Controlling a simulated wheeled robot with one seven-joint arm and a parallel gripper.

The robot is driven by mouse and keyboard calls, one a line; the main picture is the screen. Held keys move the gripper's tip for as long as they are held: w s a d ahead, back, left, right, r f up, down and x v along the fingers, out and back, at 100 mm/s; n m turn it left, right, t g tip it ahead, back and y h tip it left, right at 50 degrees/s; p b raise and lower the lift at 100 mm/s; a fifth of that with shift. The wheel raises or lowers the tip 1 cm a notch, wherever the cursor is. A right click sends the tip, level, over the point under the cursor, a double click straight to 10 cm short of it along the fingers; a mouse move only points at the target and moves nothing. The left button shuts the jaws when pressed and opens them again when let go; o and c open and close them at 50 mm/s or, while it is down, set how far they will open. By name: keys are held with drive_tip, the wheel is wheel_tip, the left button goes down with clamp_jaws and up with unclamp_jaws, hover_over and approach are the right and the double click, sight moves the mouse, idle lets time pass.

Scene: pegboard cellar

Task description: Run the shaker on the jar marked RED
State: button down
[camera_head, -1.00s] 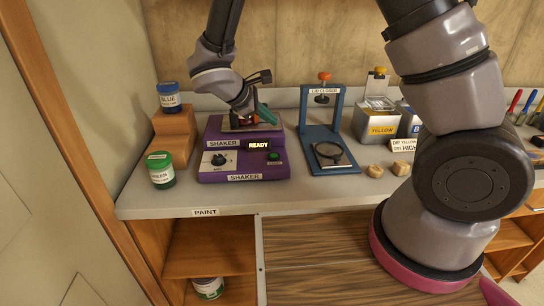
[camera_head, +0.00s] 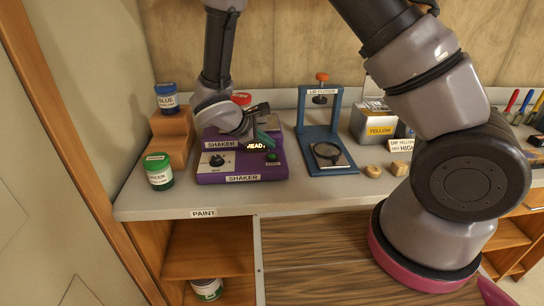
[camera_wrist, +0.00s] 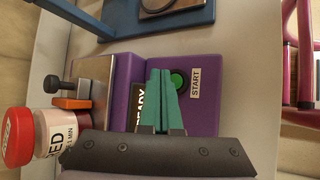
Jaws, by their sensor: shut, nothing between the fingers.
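The purple shaker (camera_head: 230,172) stands on the counter, with a dial (camera_head: 217,160) and a green START button (camera_head: 272,157) on its front. Its lit READY display (camera_head: 256,147) is partly covered by my gripper. The jar marked RED shows its red lid (camera_head: 241,98) behind my wrist; in the wrist view the red-lidded jar (camera_wrist: 50,135) shows a label ending in "ED", beside an orange clamp piece (camera_wrist: 72,103). My gripper (camera_head: 266,141) is shut and empty. In the wrist view its teal fingertips (camera_wrist: 160,72) are close beside the START button (camera_wrist: 178,80); contact cannot be told.
A blue jar (camera_head: 167,97) stands on wooden steps (camera_head: 171,138) at left, with a green jar (camera_head: 159,170) in front. The blue lid closer (camera_head: 324,140) stands right of the shaker.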

drive_tip(key=shift+f, duration=0.6)
idle(1.6)
drive_tip(key=shift+f, duration=0.4)
